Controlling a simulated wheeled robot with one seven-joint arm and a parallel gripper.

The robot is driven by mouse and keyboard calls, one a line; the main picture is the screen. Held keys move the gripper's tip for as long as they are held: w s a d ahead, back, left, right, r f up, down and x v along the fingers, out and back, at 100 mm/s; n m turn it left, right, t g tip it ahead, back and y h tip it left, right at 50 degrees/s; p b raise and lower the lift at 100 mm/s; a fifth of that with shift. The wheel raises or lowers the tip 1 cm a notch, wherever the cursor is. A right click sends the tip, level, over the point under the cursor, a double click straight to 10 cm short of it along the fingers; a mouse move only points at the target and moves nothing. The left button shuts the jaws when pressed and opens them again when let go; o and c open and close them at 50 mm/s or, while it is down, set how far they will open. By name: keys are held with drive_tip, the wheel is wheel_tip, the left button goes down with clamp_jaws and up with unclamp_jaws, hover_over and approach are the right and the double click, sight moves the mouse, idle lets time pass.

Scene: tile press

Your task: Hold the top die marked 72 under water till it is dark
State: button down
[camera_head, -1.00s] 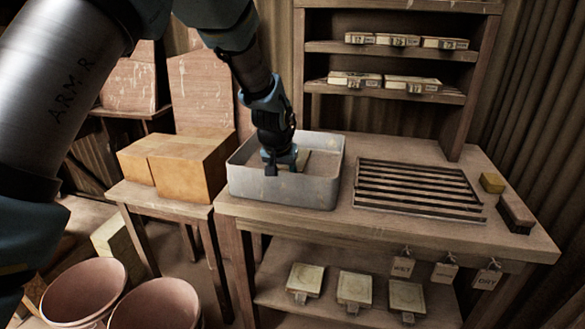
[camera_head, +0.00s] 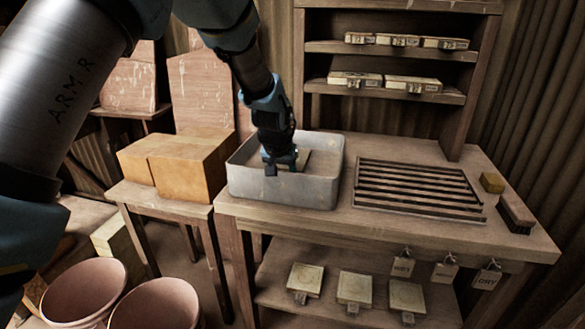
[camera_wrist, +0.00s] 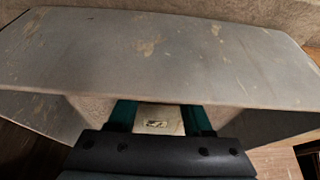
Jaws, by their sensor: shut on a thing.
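My gripper (camera_head: 284,163) points down inside the grey metal basin (camera_head: 290,188) on the bench. It is shut on a die (camera_wrist: 165,113), which shows pale between the two teal fingers in the wrist view. A small tag with dark marks is on the die's face; I cannot read the number surely. In the head view, part of the die (camera_head: 318,162) shows as a brownish patch beside the gripper, within the basin walls. The water surface cannot be made out, so how deep the die sits is unclear.
Several dies sit on the shelves behind, and 3 (camera_head: 355,289) below. Tags hang from the front edge, one reading DRY (camera_head: 487,280).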

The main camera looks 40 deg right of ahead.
drive_tip(key=shift+r, duration=0.15)
wheel_tip(320, 180, up, 12)
drive_tip(key=p, duration=0.8)
drive_tip(key=shift+r, duration=0.25)
idle(0.5)
idle(2.0)
wheel_tip(320, 180, up, 4)
drive_tip(key=p, duration=0.2)
drive_tip(key=shift+p, duration=0.3)
idle(0.6)
